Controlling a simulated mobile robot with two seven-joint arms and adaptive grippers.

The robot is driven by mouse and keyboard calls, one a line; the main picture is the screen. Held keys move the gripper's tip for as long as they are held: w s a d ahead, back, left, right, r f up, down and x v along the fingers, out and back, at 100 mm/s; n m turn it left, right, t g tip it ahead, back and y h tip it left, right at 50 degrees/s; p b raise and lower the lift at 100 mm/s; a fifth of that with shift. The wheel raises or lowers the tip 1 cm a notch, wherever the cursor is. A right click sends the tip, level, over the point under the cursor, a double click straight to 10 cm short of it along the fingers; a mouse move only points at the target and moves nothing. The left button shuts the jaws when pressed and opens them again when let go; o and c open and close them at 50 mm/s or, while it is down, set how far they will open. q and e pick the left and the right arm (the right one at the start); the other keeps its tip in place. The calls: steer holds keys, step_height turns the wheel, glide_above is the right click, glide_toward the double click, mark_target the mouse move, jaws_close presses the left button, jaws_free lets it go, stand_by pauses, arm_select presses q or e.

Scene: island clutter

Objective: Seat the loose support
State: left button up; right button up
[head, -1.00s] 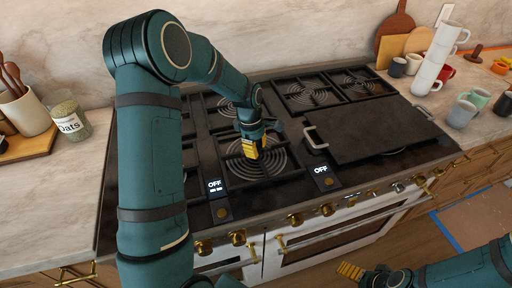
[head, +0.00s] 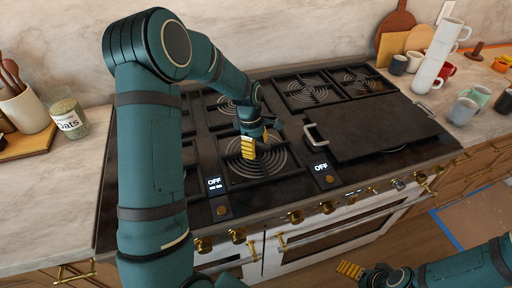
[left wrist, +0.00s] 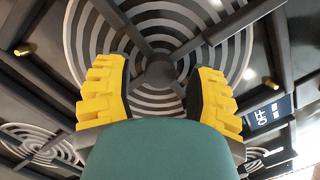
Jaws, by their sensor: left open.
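A dark pan support (head: 222,163) with bars meeting at a central hub lies over the spiral burner below my left gripper (head: 257,146). In the left wrist view my left gripper (left wrist: 157,95) is open, its yellow-padded fingers apart on either side of the hub (left wrist: 160,68), with nothing between them. The head view does not clearly show whether the fingertips touch the support. I cannot tell whether this support is fully seated. My right gripper (head: 350,270) hangs at the lower right, in front of the cooktop and away from the supports; its opening is unclear.
A dark griddle plate (head: 375,128) with metal handles covers the right burners. Other supports (head: 305,90) lie at the back. Stacked white mugs (head: 436,62) and other mugs stand right; an oats jar (head: 69,119) and utensil crock (head: 24,112) stand left. Knobs line the front.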

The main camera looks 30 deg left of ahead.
arm_select(q)
step_height(320, 180, up, 11)
steer(key=a, duration=0.1)
steer(key=shift+a+r, duration=0.2)
steer(key=shift+a, duration=0.1)
stand_by(0.4)
